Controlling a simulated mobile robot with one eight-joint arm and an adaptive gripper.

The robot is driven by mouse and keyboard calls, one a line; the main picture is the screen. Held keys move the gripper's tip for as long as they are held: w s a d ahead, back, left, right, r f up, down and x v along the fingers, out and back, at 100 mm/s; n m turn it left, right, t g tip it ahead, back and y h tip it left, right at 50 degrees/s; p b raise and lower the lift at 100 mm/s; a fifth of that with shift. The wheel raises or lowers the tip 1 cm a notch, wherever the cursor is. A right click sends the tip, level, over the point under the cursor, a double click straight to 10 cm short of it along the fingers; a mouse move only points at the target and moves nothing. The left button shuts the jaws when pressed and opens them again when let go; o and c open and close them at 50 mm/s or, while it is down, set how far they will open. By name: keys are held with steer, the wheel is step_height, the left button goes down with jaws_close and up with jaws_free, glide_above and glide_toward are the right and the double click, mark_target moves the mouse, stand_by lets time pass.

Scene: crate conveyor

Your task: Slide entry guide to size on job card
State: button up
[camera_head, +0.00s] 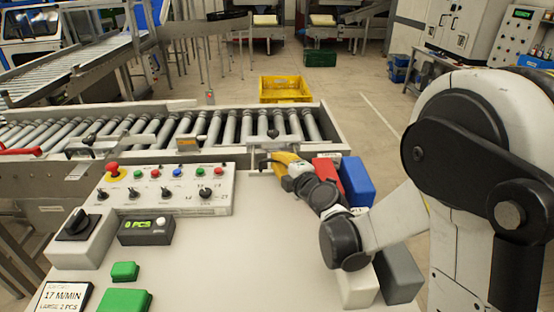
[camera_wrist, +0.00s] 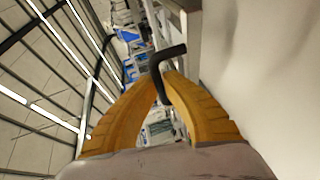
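The job card (camera_head: 62,298) lies at the front left of the panel and reads 17 M/MIN, with a second line that looks like LARGE 2 PCS. My gripper (camera_head: 272,160), with yellow fingers, is at the conveyor's near side, right of the control panel. In the wrist view my gripper (camera_wrist: 162,80) has its fingertips close together on a bent black handle (camera_wrist: 168,56). The handle passes between the tips, and its lower end shows in the gap behind them. Which guide part the handle joins is hidden in the head view.
The roller conveyor (camera_head: 230,125) runs across the back. A control box (camera_head: 165,192) with knobs and buttons stands left of my gripper. Red (camera_head: 326,172) and blue (camera_head: 357,182) blocks are close right of my arm. A yellow crate (camera_head: 283,84) is beyond the conveyor. The tabletop (camera_head: 240,255) is clear in the middle.

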steer(key=shift+o, duration=1)
steer(key=shift+s+a, duration=0.1)
steer(key=v, duration=1.2)
